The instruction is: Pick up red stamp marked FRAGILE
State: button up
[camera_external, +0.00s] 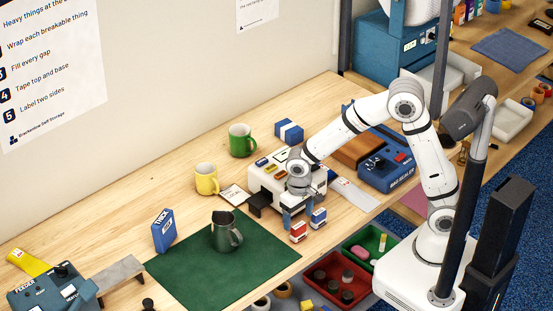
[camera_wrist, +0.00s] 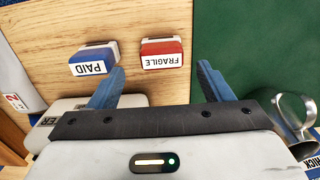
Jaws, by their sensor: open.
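The red stamp (camera_wrist: 162,53) lies on the wooden table with its white FRAGILE label facing the wrist camera. In the external view the red stamp (camera_external: 298,232) is at the right edge of the green mat. A blue stamp (camera_wrist: 94,57) marked PAID lies beside it, with a gap between them; it also shows in the external view (camera_external: 318,218). My gripper (camera_wrist: 162,82) is open and empty, its two blue fingers apart. The fingertips are close to both stamps, and the red stamp appears ahead of the gap between them. In the external view my gripper (camera_external: 296,214) is partly hidden by my wrist.
A green mat (camera_external: 200,275) with a grey metal jug (camera_external: 226,236) lies beside the stamps. A white boxy machine (camera_external: 262,180) stands just behind my gripper. A yellow mug (camera_external: 206,179) and green mug (camera_external: 241,141) stand farther back. Trays (camera_external: 352,262) sit below the table edge.

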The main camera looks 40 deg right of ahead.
aim_at(299, 225)
jog(key=f, duration=0.3)
jog(key=f+p, duration=0.1)
jog(key=f, duration=0.1)
jog(key=shift+s+a+f, duration=0.15)
jog(key=shift+s+f, duration=0.05)
jog(key=shift+s, duration=0.1)
jog(key=c, duration=1.1)
